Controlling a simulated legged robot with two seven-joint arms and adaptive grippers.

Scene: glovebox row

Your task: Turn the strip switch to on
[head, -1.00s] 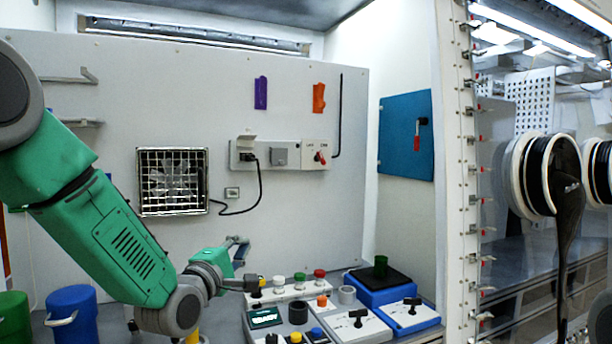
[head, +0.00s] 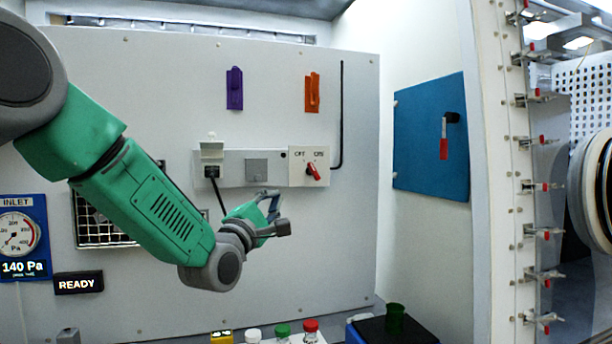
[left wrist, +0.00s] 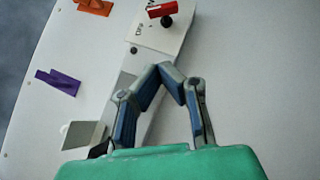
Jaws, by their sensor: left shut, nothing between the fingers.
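The strip (head: 233,168) is a pale box on the back panel. At its right end is a white switch plate with OFF and ON lettering. The red and black strip switch (head: 313,171) sits slanted there; I cannot tell which label it points to. The switch (left wrist: 164,12) also shows at the top of the left wrist view. My left gripper (head: 276,212) is below and left of the switch, apart from it. In the left wrist view its fingertips (left wrist: 168,70) meet, with nothing held. My right gripper is out of view.
A plug (head: 211,172) sits under a raised flap at the strip's left. Purple (head: 235,89) and orange (head: 312,93) clips are above it. A blue door (head: 431,138) is on the right wall. Bottles and a green cup (head: 395,318) stand below. The panel around the switch is clear.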

